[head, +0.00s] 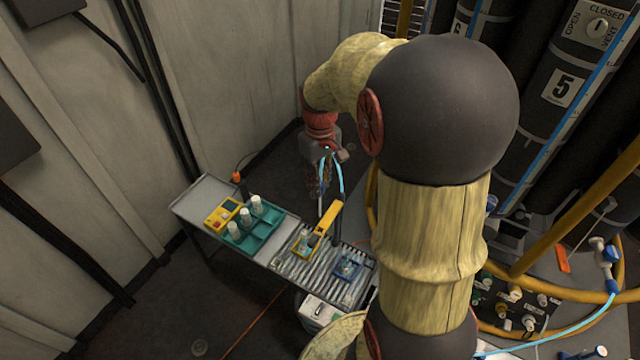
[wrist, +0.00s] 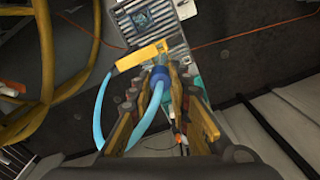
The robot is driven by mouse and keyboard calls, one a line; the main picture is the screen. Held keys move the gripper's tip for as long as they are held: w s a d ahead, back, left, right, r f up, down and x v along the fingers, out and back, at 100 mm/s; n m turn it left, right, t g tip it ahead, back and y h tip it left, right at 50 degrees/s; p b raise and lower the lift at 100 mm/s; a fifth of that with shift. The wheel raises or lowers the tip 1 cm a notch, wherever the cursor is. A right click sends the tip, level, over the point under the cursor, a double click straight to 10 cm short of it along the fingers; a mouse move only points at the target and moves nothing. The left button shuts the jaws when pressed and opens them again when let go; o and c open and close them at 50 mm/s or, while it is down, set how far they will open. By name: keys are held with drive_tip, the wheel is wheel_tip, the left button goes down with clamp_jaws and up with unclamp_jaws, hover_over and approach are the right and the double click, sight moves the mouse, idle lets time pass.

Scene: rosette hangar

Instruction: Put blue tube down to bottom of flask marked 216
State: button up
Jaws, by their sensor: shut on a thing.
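My gripper (head: 322,185) hangs over the table in the head view, pointing down. In the wrist view my gripper (wrist: 158,80) is shut on the blue tube (wrist: 102,110) at a darker blue collar. The tube loops out to the left of the fingers. In the head view the blue tube (head: 341,172) curves beside my gripper, and a thin pale length hangs below it. I cannot read 216 on anything, so I cannot tell which vessel is the marked flask.
A narrow metal table (head: 200,195) holds a yellow meter (head: 221,213), the rack and a ribbed silver surface (head: 318,268). A yellow upright piece (head: 327,220) stands there, close below my gripper. A blue square fixture (head: 347,269) sits to its right. Yellow hoses (wrist: 75,45) loop nearby.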

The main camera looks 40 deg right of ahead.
wheel_tip(320, 180, up, 12)
drive_tip(key=p, duration=0.8)
drive_tip(key=shift+f, duration=0.25)
idle(1.1)
drive_tip(key=s+d+f+b, duration=0.2)
drive_tip(key=f+b, duration=0.2)
drive_tip(key=f, duration=0.7)
drive_tip(key=s+d+f+b, duration=0.2)
drive_tip(key=s+f+b, duration=0.1)
drive_tip(key=f, duration=0.9)
drive_tip(key=s+d+f+b, duration=0.2)
drive_tip(key=f+b, duration=0.4)
drive_tip(key=f, duration=0.5)
drive_tip(key=shift+s+d+f, duration=0.2)
drive_tip(key=shift+d+f, duration=0.1)
drive_tip(key=shift+d, duration=0.25)
drive_tip(key=shift+f, duration=0.15)
